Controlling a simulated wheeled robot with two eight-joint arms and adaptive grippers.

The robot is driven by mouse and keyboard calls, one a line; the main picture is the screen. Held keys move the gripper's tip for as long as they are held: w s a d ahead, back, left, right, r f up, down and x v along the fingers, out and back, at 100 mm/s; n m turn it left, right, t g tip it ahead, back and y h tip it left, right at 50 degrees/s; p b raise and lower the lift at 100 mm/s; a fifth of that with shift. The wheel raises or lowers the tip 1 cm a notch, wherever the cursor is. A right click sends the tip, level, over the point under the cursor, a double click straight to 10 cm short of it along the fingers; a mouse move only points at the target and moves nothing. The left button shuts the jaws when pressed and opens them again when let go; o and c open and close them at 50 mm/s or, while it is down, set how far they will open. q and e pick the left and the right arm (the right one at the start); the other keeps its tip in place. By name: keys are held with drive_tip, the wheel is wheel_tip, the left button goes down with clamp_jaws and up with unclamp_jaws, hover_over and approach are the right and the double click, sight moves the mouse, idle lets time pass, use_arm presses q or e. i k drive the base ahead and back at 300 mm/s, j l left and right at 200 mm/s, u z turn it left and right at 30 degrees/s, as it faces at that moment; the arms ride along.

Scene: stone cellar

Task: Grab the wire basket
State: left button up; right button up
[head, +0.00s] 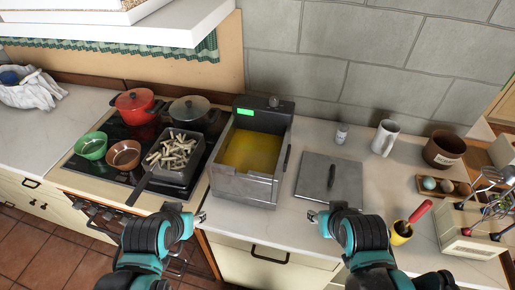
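The wire basket (184,183) is dark and squarish and holds several pale fries or sticks. It sits on the right part of the black stovetop, with its long dark handle (140,187) pointing toward the front left. My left gripper (187,212) is at the counter's front edge, below and to the right of the handle. It looks open and empty and does not touch the basket. My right gripper (326,211) is in front of the counter, well to the right of the basket. It also looks open and empty.
A deep fryer (243,187) with yellow oil stands right of the basket. A grey lid (313,178) lies beside it. A red pot (135,107), a dark pot (190,110), a green bowl (91,146) and a brown bowl (123,155) crowd the stove.

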sight(175, 156)
drive_tip(key=k+j+z, duration=0.95)
drive_tip(key=k, duration=0.25)
drive_tip(key=j, duration=0.1)
